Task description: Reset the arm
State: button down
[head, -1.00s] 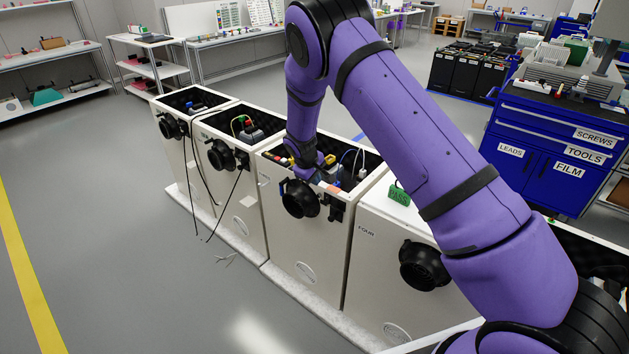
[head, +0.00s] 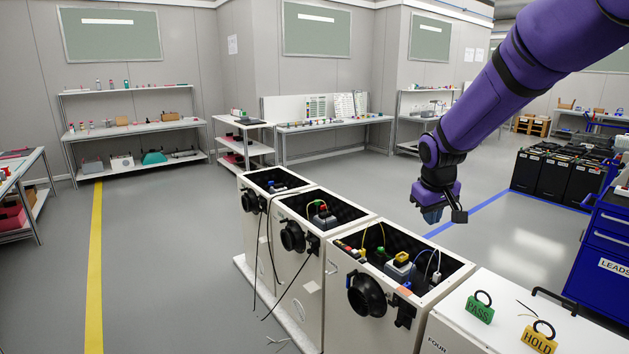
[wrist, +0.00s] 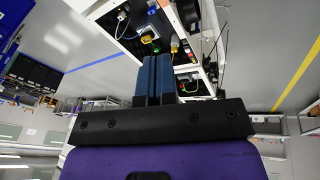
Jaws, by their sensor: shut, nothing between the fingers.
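My gripper (head: 432,214) hangs from the purple arm at the right of the head view. It is in the air behind and above the open cabinets, apart from them, and points down. In the wrist view its two blue fingers (wrist: 152,80) lie together, with nothing between them. The nearest open cabinet (head: 345,262) stands below and to the left of my gripper in the head view. It holds several small parts and cables, among them a yellow-topped grey block (head: 401,264).
Two more open cabinets (head: 325,212) (head: 270,183) stand farther along the row. A closed cabinet top (head: 505,310) carries a green PASS tag (head: 479,309) and a yellow HOLD tag (head: 540,338). A blue drawer cabinet (head: 606,245) stands at right. Open floor lies behind the row.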

jog(key=s+d+r+m, duration=0.1)
jog(key=s+r, duration=0.4)
jog(key=s, duration=0.3)
jog(key=s+d+r+m+t+y, duration=0.1)
jog(key=s+r, duration=0.3)
jog(key=s, duration=0.4)
jog(key=s+d+r+m, duration=0.1)
jog(key=s+r, duration=0.4)
jog(key=s, duration=0.4)
jog(key=s+t, duration=0.1)
jog(key=s, duration=0.9)
jog(key=shift+f, duration=0.4)
